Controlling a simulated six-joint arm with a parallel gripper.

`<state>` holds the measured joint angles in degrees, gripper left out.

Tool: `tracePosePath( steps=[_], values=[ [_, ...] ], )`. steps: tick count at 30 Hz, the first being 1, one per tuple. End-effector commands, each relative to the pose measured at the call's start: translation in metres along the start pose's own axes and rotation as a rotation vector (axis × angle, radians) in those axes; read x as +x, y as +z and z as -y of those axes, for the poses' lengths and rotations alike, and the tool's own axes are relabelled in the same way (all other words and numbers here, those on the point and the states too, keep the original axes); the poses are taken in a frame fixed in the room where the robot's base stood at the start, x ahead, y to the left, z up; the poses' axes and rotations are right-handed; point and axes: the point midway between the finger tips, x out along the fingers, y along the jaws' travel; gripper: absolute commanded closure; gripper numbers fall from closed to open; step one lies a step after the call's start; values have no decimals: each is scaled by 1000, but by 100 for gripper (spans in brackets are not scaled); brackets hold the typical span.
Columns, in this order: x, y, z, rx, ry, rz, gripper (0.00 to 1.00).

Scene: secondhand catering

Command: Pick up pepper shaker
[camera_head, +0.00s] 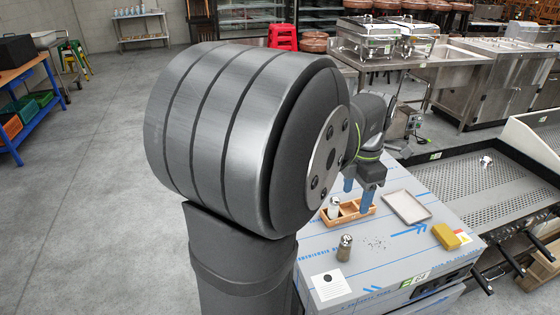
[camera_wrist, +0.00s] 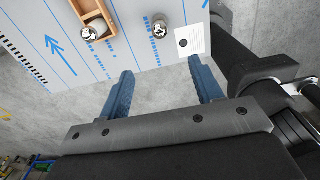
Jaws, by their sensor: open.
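A shaker with a metal top and a darker body (camera_head: 345,247) stands upright on the table, with dark specks scattered beside it. It appears to be the pepper shaker, and it also shows in the wrist view (camera_wrist: 160,29). A whiter shaker (camera_head: 334,208) sits in the left end of a wooden caddy (camera_head: 350,213); this shaker (camera_wrist: 91,32) and caddy (camera_wrist: 101,9) show in the wrist view too. My gripper (camera_head: 357,200) is open and empty, with its blue fingers apart. In the wrist view my gripper (camera_wrist: 161,66) has the darker shaker beyond the gap between its fingertips, not touching.
A white card (camera_head: 330,285) lies near the darker shaker. A grey tray (camera_head: 407,206) and a yellow sponge (camera_head: 452,235) lie to the right on the blue-marked tabletop (camera_head: 385,272). A perforated metal counter (camera_head: 485,190) adjoins at the right.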

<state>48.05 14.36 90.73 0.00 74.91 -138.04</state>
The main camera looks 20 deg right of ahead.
Motion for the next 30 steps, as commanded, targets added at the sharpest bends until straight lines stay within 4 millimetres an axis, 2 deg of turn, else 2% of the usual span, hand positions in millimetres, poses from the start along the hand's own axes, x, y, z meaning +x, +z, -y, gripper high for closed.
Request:
tracePosePath(
  steps=[8, 18, 21, 26, 30],
  values=[
    [1, -3, 1, -9, -1, 15, 40],
    [25, -50, 16, -210, 31, 314, 40],
    [30, -59, 18, -257, 47, 368, 40],
    [42, -58, 18, -279, 53, 391, 40],
    [64, -49, 15, -277, 52, 388, 40]
  ],
)
